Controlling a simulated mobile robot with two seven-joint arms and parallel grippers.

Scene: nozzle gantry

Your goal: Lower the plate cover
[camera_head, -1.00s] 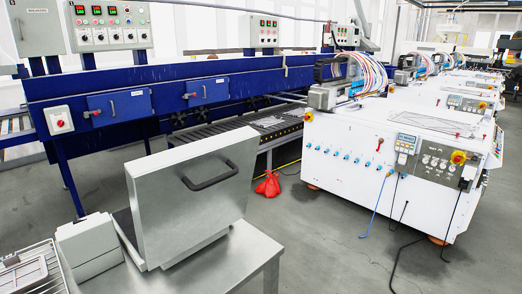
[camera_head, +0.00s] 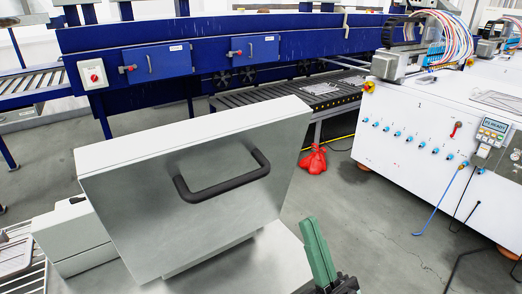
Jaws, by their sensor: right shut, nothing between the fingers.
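The plate cover (camera_head: 150,205) is a large grey metal lid with a black bar handle (camera_head: 222,187) on its face. It stands raised and tilted on a metal table (camera_head: 285,262) in front of me. My right gripper (camera_head: 318,255) shows at the bottom, right of the cover and below the handle. Its green finger is visible, and it is shut with nothing held. It is apart from the handle. My left gripper is not in view.
A light grey box (camera_head: 72,238) sits left of the cover, beside a wire rack (camera_head: 18,258). Behind are a blue machine line (camera_head: 300,45) and a roller conveyor (camera_head: 285,102). A white printing machine (camera_head: 400,165) stands right.

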